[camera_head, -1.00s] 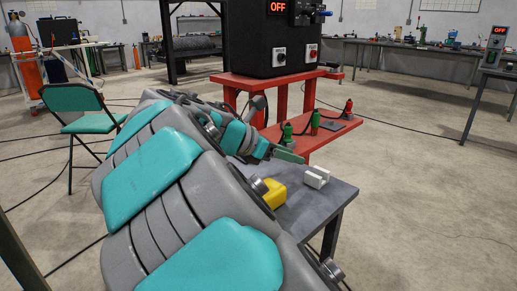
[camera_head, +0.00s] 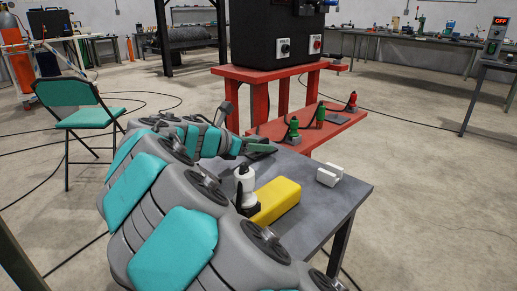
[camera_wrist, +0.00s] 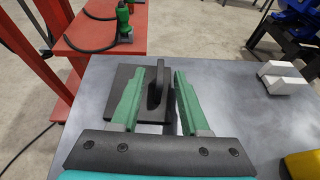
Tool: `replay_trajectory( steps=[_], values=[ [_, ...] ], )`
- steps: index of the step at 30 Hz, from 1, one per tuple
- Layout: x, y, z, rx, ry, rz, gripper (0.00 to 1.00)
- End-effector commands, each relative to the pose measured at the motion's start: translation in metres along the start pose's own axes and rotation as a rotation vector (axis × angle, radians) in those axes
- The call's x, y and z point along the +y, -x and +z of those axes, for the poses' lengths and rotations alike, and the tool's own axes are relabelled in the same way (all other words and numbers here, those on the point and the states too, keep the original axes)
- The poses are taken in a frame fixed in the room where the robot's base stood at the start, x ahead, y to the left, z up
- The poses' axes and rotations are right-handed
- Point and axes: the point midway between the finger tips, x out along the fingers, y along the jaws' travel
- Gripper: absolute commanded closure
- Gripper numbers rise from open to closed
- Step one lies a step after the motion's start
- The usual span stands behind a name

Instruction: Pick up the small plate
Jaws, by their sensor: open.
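The small plate (camera_wrist: 122,92) is a dark, flat piece with an upright rounded fin, lying on the grey table in the wrist view. In the head view a dark shape that looks like the plate (camera_head: 262,148) shows at the table's far left, partly hidden by my arm. My gripper (camera_wrist: 159,74) is open, its two green fingers on either side of the upright fin. The right finger looks closer to the fin than the left one. I cannot tell whether either finger touches it. The gripper also shows small in the head view (camera_head: 254,147).
On the grey table (camera_head: 325,205) are a yellow block (camera_head: 276,201), a white-and-black bottle-like object (camera_head: 245,188) and white blocks (camera_head: 329,175). A red stand (camera_head: 340,128) with green and red tools stands behind. Free table surface lies right of the gripper.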

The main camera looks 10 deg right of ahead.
Motion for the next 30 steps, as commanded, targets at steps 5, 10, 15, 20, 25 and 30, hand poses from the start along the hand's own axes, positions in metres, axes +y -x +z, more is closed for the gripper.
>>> replay_trajectory(
  steps=[5,10,15,20,25,30],
  values=[
    [0.0002,-0.0146,0.0001,0.0,0.0,0.001,0.55],
    [0.0005,-0.014,0.0001,0.0,0.0,0.002,0.56],
    [0.0006,-0.0138,0.0001,0.0,0.0,0.002,0.75],
    [0.0005,-0.0138,0.0,0.0,0.0,0.002,0.93],
    [0.0005,-0.0138,0.0,0.0,0.0,0.002,1.0],
    [0.0005,-0.0137,0.0,0.0,0.0,0.002,1.0]
  ],
)
